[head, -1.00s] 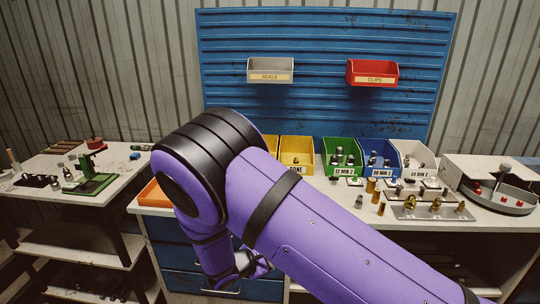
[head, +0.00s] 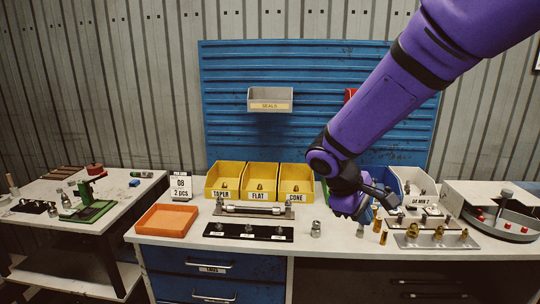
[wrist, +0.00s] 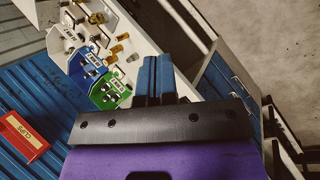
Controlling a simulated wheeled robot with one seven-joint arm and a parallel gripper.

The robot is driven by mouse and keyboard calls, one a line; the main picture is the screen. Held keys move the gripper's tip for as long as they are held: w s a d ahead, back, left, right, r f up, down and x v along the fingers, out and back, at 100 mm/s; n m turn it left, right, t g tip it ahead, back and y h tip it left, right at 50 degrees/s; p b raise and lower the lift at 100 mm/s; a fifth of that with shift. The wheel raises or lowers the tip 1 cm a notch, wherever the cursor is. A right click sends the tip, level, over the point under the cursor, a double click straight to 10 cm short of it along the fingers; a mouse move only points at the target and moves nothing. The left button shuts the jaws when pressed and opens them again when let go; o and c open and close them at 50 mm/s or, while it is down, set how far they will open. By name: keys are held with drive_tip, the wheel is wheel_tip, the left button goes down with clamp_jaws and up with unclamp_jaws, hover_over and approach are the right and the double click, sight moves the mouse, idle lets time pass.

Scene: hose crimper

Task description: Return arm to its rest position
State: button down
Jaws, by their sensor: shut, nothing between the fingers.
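My purple arm (head: 385,95) reaches in from the upper right in the head view and bends down at a dark joint in front of the blue panel. My gripper (head: 364,214) is above the right half of the workbench, in front of the bins there. In the wrist view my gripper (wrist: 155,64) shows two blue fingers side by side, shut with nothing held. The arm hides most of the green and blue bins and nearly all of the red clips bin in the head view.
Yellow bins (head: 260,182), an orange tray (head: 167,220) and a white bin (head: 417,182) stand on the bench. Brass fittings sit on a plate (head: 425,241) at the right. The wrist view shows the green bin (wrist: 110,93), blue bin (wrist: 84,65) and red clips bin (wrist: 22,137).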

drive_tip(key=s+d+r+m+t+y, duration=0.1)
drive_tip(key=s+d+r+m+y, duration=0.1)
drive_tip(key=s, duration=0.5)
drive_tip(key=s+d+r+m+t+y, duration=0.1)
drive_tip(key=s+d+r+m+y, duration=0.1)
drive_tip(key=s+r, duration=0.5)
drive_tip(key=s+d+r+m+t+y, duration=0.2)
drive_tip(key=s+d+r+m, duration=0.2)
drive_tip(key=s, duration=0.3)
drive_tip(key=shift+s+d+r, duration=0.35)
drive_tip(key=shift+s+d, duration=0.05)
drive_tip(key=shift+d, duration=0.5)
